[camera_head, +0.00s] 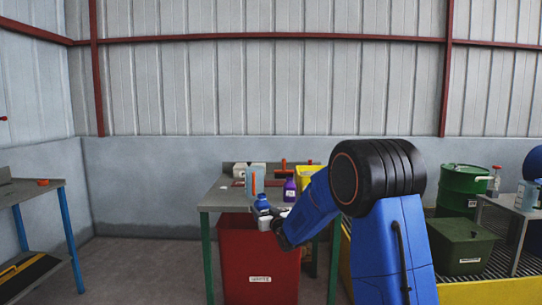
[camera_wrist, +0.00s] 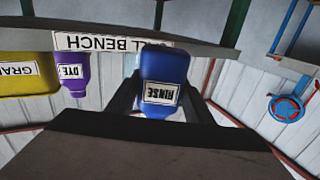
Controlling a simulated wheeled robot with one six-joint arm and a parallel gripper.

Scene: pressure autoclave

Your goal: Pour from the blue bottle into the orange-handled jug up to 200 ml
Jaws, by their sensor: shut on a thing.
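My gripper (camera_head: 277,222) is shut on the blue bottle (camera_head: 262,203), in front of the bench's near edge and above the red bin. The wrist view, which looks upside down, shows the blue bottle (camera_wrist: 165,70) between my two dark fingers (camera_wrist: 160,95), with a white label facing the camera. In the head view the bottle looks roughly upright. The pale, see-through jug (camera_head: 255,174) with the orange handle stands on the bench just behind the bottle. I cannot read its liquid level. The jug is not clearly visible in the wrist view.
The grey bench (camera_head: 218,196) also holds a purple bottle (camera_head: 290,190), a yellow container (camera_head: 306,176) and white boxes (camera_head: 248,167). A red bin (camera_head: 258,260) stands under its front. Open floor lies at left.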

